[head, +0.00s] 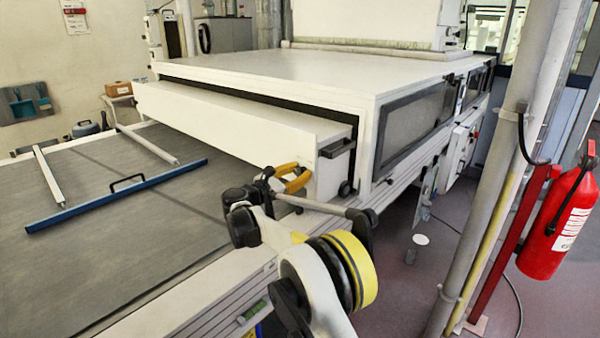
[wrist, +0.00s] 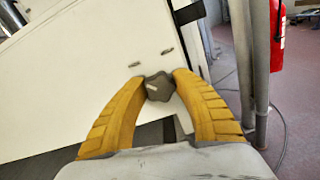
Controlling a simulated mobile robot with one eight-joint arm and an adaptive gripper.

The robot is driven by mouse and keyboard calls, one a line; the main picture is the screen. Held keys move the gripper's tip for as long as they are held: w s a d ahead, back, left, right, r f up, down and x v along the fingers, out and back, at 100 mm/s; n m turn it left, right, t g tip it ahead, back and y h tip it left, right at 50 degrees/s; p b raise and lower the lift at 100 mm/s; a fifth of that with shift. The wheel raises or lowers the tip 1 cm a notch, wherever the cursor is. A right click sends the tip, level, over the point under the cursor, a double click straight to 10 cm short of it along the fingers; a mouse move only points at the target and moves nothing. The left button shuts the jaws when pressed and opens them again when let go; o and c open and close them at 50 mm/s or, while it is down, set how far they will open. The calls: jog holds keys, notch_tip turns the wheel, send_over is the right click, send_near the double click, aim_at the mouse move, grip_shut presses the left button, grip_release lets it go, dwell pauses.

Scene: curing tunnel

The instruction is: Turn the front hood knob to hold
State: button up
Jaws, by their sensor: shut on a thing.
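The front hood knob (wrist: 159,88) is a small dark grey lobed knob on the white end panel of the hood (wrist: 100,72). It has a short pale mark on its face. Two short marks are on the panel above it, one to the upper left and one nearly straight above. Which one the pale mark points at I cannot tell. My gripper (wrist: 160,79) is shut on the knob, a yellow finger on each side. In the head view my gripper (head: 293,177) is against the near end of the white hood (head: 235,133), and the knob is hidden behind it.
A dark handle (head: 337,148) sticks out of the hood end, right of my gripper. A grey bed (head: 130,235) with a blue bar (head: 115,196) lies left. A grey post (head: 505,180) and red extinguisher (head: 560,225) stand right, with open floor before them.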

jog(key=m+p, duration=0.1)
jog(key=m, duration=0.3)
jog(key=m+p, duration=0.1)
jog(key=m, duration=0.3)
jog(key=shift+m, duration=0.4)
jog(key=m, duration=0.4)
jog(key=shift+m+p, duration=0.3)
jog(key=shift+p, duration=0.1)
jog(key=shift+m, duration=2)
jog(key=o, duration=1.2)
